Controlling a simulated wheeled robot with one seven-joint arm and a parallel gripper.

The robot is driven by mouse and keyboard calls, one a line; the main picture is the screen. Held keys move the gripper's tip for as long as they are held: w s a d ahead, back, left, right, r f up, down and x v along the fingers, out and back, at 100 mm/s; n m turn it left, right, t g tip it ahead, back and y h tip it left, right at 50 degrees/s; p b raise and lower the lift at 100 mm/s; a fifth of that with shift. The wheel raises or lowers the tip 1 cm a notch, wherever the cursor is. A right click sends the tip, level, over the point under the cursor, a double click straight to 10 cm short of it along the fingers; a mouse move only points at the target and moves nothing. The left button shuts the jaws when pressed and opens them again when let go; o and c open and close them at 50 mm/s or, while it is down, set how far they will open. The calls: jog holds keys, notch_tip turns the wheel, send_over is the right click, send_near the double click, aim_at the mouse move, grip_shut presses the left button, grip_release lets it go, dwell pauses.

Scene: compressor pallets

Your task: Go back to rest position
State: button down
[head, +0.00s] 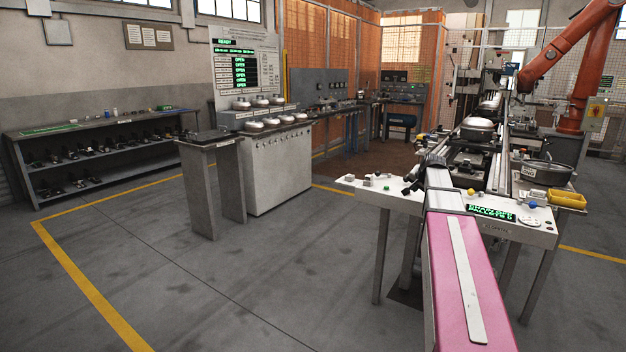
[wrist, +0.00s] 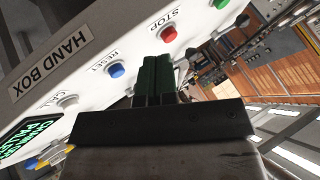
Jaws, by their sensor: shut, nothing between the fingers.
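My gripper (wrist: 155,62) shows in the wrist view as two dark green fingers pressed together, with nothing between them. It is over the edge of the white hand box panel (wrist: 75,58). The fingertips are between the blue RESET button (wrist: 116,70) and the red STOP button (wrist: 168,34); I cannot tell whether they touch the panel. In the head view, my pink and white arm reaches forward over the hand box (head: 370,190), and my gripper (head: 411,187) is small and dark near its left part.
A conveyor line with a compressor part (head: 478,128) lies behind the hand box, with a yellow tray (head: 567,199) at right. An orange robot arm (head: 570,48) stands beyond. A narrow stand (head: 212,190), grey cabinet (head: 278,170) and shelf (head: 95,150) are left. The floor at front left is clear.

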jog(key=s+a+f+n+g, duration=0.2)
jog(key=s+a+f, duration=0.4)
jog(key=f, duration=0.3)
jog(key=s+a+f+n+g, duration=0.2)
jog(key=s+a+f, duration=0.4)
jog(key=s+f, duration=0.15)
jog(key=s+a+f+n+g, duration=0.2)
jog(key=s+a+f, duration=0.2)
jog(key=s, duration=0.5)
jog(key=s+a+f+n+g, duration=0.2)
jog(key=s+a+f, duration=0.3)
jog(key=s+f, duration=0.4)
jog(key=shift+s+a+f, duration=0.15)
jog(key=shift+s+a, duration=0.1)
jog(key=shift+s, duration=0.05)
